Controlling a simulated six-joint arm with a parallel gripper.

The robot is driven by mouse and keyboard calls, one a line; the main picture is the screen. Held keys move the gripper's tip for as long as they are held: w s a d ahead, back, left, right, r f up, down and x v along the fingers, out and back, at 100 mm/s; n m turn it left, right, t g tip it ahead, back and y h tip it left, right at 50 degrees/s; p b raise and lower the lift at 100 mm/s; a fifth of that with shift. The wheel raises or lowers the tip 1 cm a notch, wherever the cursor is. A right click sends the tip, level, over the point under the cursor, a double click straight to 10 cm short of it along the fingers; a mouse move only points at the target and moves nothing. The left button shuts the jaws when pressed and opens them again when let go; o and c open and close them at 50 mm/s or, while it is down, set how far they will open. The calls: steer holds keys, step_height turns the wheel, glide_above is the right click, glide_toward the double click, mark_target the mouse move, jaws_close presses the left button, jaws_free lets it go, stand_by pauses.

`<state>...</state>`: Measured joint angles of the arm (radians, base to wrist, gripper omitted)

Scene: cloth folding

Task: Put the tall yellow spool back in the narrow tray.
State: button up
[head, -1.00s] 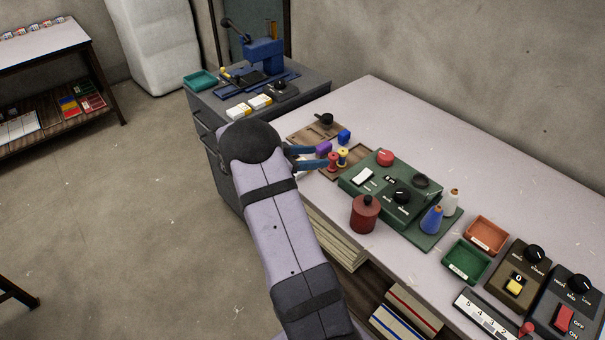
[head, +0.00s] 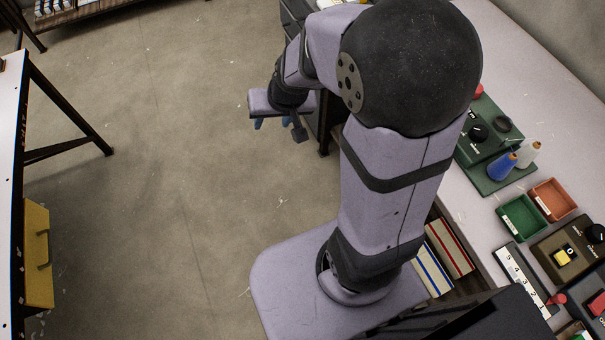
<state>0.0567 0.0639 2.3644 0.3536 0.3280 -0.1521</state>
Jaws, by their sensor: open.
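My gripper (head: 272,123) hangs over the open floor to the left of the bench, with its blue fingers pointing down. It is open, and I see nothing between the fingers. The tall yellow spool and the narrow tray do not show now. My arm's large dark joint and upper link cover the part of the bench to the left of the green machine (head: 480,140).
On the bench (head: 540,40), a blue cone (head: 502,167) and a white cone (head: 528,154) stand by the machine. A green tray (head: 521,218) and an orange tray (head: 552,199) lie nearer. Books (head: 450,250) sit below. The floor (head: 190,200) is clear.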

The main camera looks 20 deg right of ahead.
steer(key=s+n+g, duration=0.1)
steer(key=s+g, duration=0.1)
steer(key=s, duration=0.6)
steer(key=s+f+n+g+h, duration=0.1)
steer(key=s+g, duration=0.1)
steer(key=s, duration=0.5)
steer(key=shift+s+d+f+n+g, duration=0.3)
steer(key=shift+s+d, duration=0.1)
steer(key=shift+r, duration=0.1)
step_height(320, 180, up, 9)
steer(key=p, duration=0.9)
steer(key=shift+r, duration=0.15)
